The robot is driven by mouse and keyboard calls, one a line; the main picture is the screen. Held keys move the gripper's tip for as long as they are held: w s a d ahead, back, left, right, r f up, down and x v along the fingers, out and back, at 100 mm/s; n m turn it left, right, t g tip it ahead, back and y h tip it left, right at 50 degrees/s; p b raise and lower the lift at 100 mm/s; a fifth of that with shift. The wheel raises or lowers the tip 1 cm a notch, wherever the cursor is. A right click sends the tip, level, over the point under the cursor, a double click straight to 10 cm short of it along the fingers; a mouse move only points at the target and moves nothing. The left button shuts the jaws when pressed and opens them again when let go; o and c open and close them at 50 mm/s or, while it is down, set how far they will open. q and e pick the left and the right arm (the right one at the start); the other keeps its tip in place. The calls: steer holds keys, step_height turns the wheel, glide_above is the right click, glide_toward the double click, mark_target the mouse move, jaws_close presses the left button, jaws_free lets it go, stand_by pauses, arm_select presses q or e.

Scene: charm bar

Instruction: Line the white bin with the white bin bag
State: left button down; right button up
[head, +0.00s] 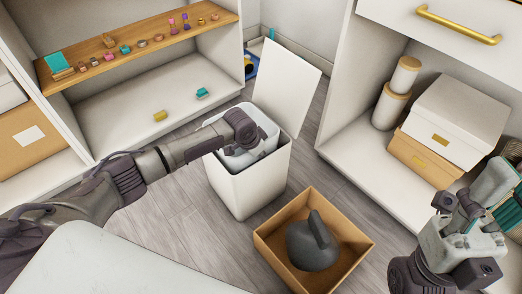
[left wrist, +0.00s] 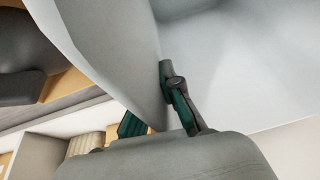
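The white bin (head: 246,186) stands on the floor in the middle of the head view, its lid (head: 288,85) raised behind it. A pale inner rim (head: 269,124) shows at its mouth; I cannot tell whether it is the bag or an inner bucket. My left gripper (head: 240,146) reaches down into the bin's mouth. In the left wrist view, its green-padded fingers (left wrist: 155,112) lie on either side of a thin white sheet or wall (left wrist: 112,48). Whether they clamp it is unclear. My right gripper (head: 457,200) looks open and empty at lower right, away from the bin.
An open cardboard box (head: 345,268) with a dark grey kettle-like object (head: 312,244) stands close to the bin's front right. Shelves with small items (head: 140,45) are at left. Boxes (head: 458,120) and canisters (head: 391,105) fill the right shelf. Wood floor is clear left of the bin.

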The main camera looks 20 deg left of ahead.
arm_select(q)
steer(key=shift+f, duration=0.35)
steer(key=c, duration=1.3)
jaws_free()
steer(key=shift+o, duration=0.3)
steer(key=shift+d, duration=0.1)
steer(key=shift+s, duration=0.1)
